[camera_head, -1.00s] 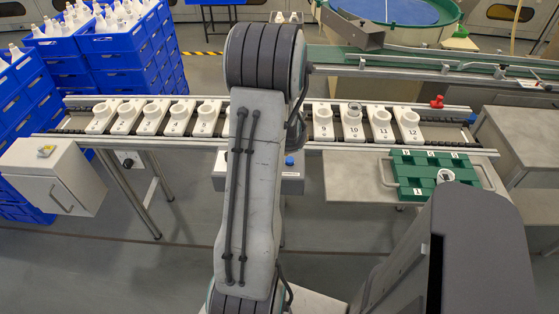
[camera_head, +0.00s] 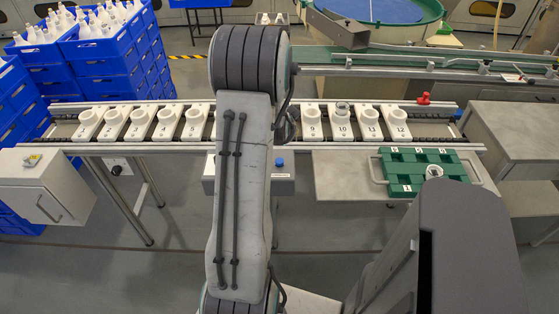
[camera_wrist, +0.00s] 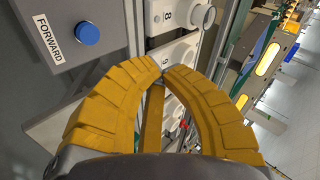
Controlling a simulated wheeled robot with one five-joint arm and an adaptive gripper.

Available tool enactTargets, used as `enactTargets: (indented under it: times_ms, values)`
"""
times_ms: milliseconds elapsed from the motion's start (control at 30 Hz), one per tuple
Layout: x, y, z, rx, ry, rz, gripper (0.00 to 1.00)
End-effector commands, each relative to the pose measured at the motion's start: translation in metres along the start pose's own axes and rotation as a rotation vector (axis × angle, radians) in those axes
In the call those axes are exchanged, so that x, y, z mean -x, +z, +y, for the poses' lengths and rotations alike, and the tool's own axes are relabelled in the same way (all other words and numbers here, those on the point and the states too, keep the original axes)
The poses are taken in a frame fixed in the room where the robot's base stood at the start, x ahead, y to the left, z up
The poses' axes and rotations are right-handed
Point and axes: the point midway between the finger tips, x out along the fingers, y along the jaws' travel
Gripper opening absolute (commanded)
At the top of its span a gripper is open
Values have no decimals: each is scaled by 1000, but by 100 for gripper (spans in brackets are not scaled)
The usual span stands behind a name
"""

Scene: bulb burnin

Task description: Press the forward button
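The forward button is a round blue button (camera_wrist: 87,33) on a grey control box, beside a white label (camera_wrist: 49,39) reading FORWARD, at the upper left of the wrist view. In the head view the blue button (camera_head: 279,162) shows just right of my arm, on the box below the conveyor's front edge. My gripper (camera_wrist: 164,69) has two yellow fingers whose tips meet, with nothing visible between them. In the wrist view the tips lie right of and below the button, apart from it in the picture. My gripper is hidden in the head view.
The conveyor (camera_head: 294,147) carries numbered white holders (camera_head: 312,124). A green tray (camera_head: 405,180) stands on a side table at right. A grey cabinet (camera_head: 35,185) stands at left, near stacked blue crates (camera_head: 100,55). My arm hides part of the conveyor and control box.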

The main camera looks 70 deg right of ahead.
Motion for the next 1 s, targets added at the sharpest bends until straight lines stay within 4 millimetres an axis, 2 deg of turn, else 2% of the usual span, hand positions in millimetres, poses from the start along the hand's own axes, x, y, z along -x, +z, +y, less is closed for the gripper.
enactTargets:
  times_ms: [467, 1000]
  values:
    - [-13, 5, 13, 1, 1, 0, 0]
    - [-55, 22, 53, 1, 0, 0, 0]
